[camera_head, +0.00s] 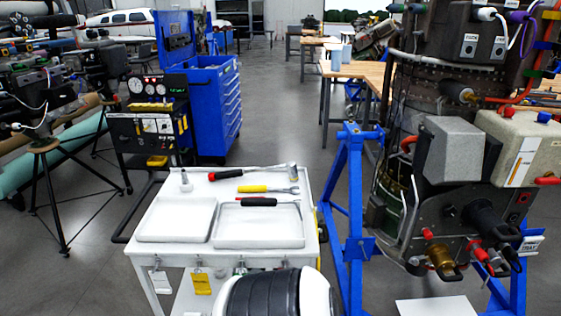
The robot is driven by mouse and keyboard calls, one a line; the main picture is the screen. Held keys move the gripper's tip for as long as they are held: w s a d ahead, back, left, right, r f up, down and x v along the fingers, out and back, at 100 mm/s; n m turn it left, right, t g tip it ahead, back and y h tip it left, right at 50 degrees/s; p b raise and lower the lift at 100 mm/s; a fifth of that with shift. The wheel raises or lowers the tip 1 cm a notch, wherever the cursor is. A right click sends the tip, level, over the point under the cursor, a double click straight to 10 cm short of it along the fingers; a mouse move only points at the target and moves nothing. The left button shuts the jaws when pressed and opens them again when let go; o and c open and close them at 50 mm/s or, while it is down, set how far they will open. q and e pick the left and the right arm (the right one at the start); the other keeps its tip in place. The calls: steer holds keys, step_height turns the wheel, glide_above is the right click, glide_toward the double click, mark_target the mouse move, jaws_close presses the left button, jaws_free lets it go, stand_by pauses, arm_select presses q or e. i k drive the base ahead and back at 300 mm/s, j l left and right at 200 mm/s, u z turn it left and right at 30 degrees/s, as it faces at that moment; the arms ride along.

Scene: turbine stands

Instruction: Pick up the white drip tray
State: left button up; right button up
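A white cart (228,259) stands in front of me. On its top lie two white shallow tray-like pieces side by side: a left one (177,220) and a right one (258,228). A flat white piece (436,306) shows at the bottom edge, low under the engine at right and cut off by the frame. I cannot tell for sure which of these is the drip tray. Neither of my grippers is in view. A black and white rounded part at the bottom middle hides some of the cart's front.
Behind the trays lie a hammer (292,172), a yellow-handled tool (255,189) and a red-and-black-handled tool (262,202). A small white fitting (186,183) stands at back left. An engine (450,180) on a blue stand (353,215) is at right. Grey floor lies behind the cart.

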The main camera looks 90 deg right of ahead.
mark_target(248, 223)
steer(key=l+z, duration=0.15)
steer(key=z, duration=2.35)
